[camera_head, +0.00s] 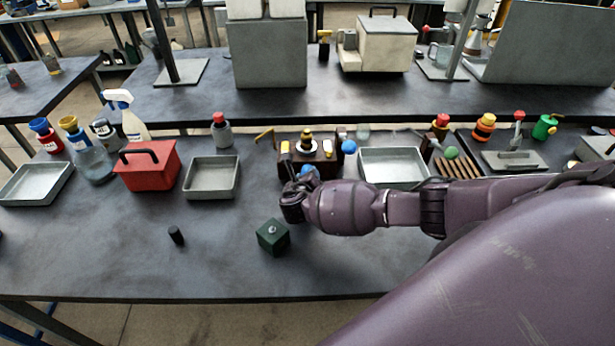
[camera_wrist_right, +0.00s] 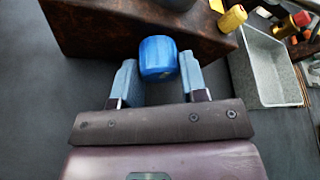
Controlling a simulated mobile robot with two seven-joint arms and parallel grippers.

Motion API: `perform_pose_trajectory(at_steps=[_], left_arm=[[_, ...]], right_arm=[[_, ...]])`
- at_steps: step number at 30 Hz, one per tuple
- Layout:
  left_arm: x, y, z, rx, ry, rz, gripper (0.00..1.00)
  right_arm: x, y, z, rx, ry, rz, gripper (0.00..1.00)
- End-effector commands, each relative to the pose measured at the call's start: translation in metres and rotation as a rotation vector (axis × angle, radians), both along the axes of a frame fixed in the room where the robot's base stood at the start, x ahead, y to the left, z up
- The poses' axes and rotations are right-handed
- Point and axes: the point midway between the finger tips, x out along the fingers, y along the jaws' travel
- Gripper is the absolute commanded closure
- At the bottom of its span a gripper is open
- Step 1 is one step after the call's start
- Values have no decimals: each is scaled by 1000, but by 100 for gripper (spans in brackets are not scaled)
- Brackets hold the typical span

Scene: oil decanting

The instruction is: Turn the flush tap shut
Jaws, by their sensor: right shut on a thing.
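A dark brown block-like unit (camera_head: 326,168) with brass fittings stands near the back of the bench. A blue knob (camera_head: 308,171) shows at its front, partly hidden by my right gripper (camera_head: 295,193). In the right wrist view, this blue knob (camera_wrist_right: 158,58) sits between the two fingers of my right gripper (camera_wrist_right: 157,72), against the brown unit (camera_wrist_right: 100,30). The gripper is shut on it. A second blue knob (camera_head: 348,147) is at the unit's right end. I cannot tell the tap's turn angle. My left gripper is not in view.
A grey tray (camera_head: 212,192) lies left of the unit and another (camera_head: 393,182) right of it, behind my right arm. A red box (camera_head: 150,172), a dark green block (camera_head: 272,237) and a black cylinder (camera_head: 176,235) stand on the bench. The front left is mostly clear.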

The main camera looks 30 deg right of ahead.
Motion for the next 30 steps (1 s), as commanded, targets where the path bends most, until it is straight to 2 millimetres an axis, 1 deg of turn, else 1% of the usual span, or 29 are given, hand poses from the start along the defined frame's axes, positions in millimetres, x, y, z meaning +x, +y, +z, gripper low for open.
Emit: perform_pose_trajectory(at_steps=[1,2,3,4,12,16,30], left_arm=[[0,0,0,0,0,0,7],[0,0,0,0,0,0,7],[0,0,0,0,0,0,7],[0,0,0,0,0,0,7],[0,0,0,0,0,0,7],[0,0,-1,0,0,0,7],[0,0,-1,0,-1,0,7]], right_arm=[[0,0,0,-1,1,1,84],[0,0,0,-1,1,1,57],[0,0,0,-1,1,1,51],[0,0,0,-1,1,0,50],[-1,0,0,0,0,0,50],[-5,5,1,1,0,1,50],[-45,45,21,0,0,2,50]])
